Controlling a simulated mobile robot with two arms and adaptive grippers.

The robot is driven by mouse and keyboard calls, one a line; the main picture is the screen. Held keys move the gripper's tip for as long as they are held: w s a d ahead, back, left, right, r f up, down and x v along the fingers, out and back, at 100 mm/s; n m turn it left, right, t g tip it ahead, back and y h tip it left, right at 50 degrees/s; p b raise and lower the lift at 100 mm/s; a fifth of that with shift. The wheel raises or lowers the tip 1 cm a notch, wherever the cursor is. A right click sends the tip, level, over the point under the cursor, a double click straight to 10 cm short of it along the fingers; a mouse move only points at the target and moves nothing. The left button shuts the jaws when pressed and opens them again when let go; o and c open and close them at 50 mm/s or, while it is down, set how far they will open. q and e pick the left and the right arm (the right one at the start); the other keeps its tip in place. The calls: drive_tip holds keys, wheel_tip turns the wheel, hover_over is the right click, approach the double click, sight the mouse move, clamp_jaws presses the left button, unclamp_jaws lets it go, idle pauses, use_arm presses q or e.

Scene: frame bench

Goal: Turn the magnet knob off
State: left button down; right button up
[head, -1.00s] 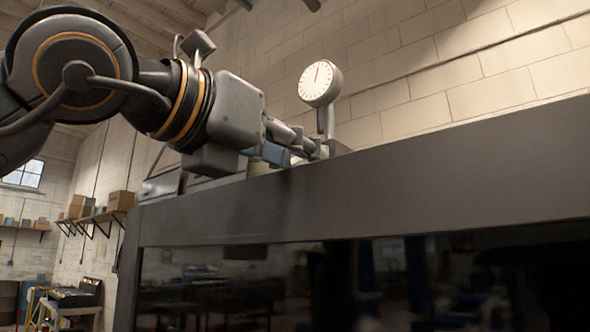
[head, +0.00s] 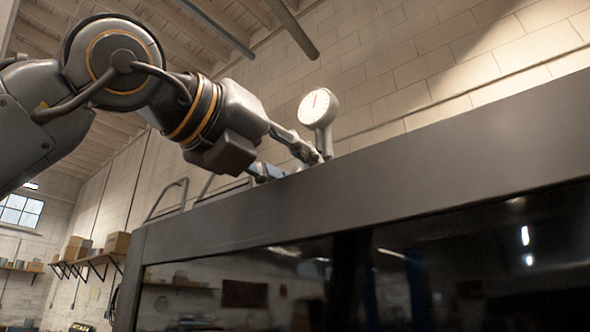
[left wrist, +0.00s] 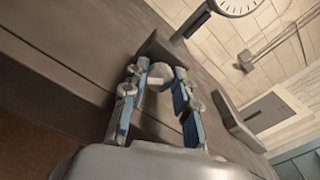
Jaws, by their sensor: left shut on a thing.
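A white-faced dial gauge (head: 318,107) stands on a post above the top of a dark grey frame. Its lower edge also shows in the left wrist view (left wrist: 236,6). The post rises from a dark base block (left wrist: 164,46). A pale round magnet knob (left wrist: 160,75) is on the near side of that block. My left gripper (head: 310,157) reaches in from the left; in the left wrist view its fingertips (left wrist: 158,84) are on either side of the knob, shut on it. Which way the knob is turned cannot be told. My right gripper is out of view.
The dark grey frame (head: 380,165) has a glossy black front (head: 400,270) below. A thin metal rail (head: 166,196) stands at its left end. In the left wrist view a grey bar (left wrist: 237,124) lies right of my fingers. Shelves with boxes (head: 95,245) are far left.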

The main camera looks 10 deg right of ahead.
use_arm(q)
drive_tip(key=shift+r, duration=0.1)
drive_tip(key=c, duration=1)
unclamp_jaws()
drive_tip(key=v, duration=1.2)
drive_tip(key=shift+s+a, duration=0.1)
